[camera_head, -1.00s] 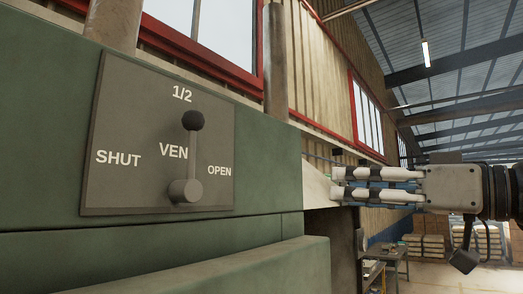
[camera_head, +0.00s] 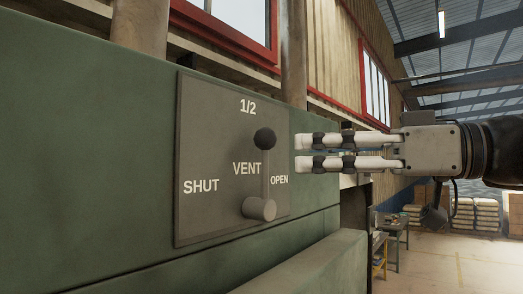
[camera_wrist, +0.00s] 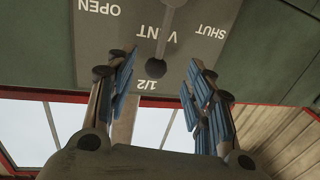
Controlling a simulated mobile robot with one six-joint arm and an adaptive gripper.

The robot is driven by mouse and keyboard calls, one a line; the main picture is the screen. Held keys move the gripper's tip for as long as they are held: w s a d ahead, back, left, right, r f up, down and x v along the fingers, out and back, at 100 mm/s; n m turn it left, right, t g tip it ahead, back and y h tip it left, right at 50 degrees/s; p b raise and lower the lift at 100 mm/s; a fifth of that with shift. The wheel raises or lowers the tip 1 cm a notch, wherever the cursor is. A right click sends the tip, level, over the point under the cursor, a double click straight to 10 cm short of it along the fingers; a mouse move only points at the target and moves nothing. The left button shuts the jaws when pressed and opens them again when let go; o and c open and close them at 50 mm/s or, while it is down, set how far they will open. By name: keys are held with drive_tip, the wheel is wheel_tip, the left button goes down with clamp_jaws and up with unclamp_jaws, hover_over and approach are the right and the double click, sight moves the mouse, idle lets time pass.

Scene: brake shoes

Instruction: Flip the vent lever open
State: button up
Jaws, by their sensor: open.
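The vent lever (camera_head: 265,172) stands nearly upright on a grey plate (camera_head: 195,135) marked SHUT, 1/2, VENT and OPEN. Its dark round knob (camera_head: 264,139) sits just below the 1/2 mark, and its round hub (camera_head: 259,208) is at the bottom. My gripper (camera_head: 303,153) is to the right of the lever, at about knob height, with its two fingers apart and empty. In the wrist view the plate is upside down. There the dark knob (camera_wrist: 161,76) shows between the spread fingers of my gripper (camera_wrist: 162,62); contact is not visible.
The plate is fixed to a green machine body (camera_head: 110,150), with a ledge (camera_head: 310,265) jutting out below. A pipe (camera_head: 294,55) and red-framed windows are above and behind. Open floor, a workbench (camera_head: 393,232) and stacked goods lie far to the right.

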sight(266, 151)
drive_tip(key=p+x, duration=0.1)
drive_tip(key=x, duration=0.7)
drive_tip(key=shift+w+a+p, duration=0.2)
drive_tip(key=shift+a+p, duration=0.1)
drive_tip(key=shift+a, duration=0.05)
drive_tip(key=shift+c, duration=0.5)
clamp_jaws()
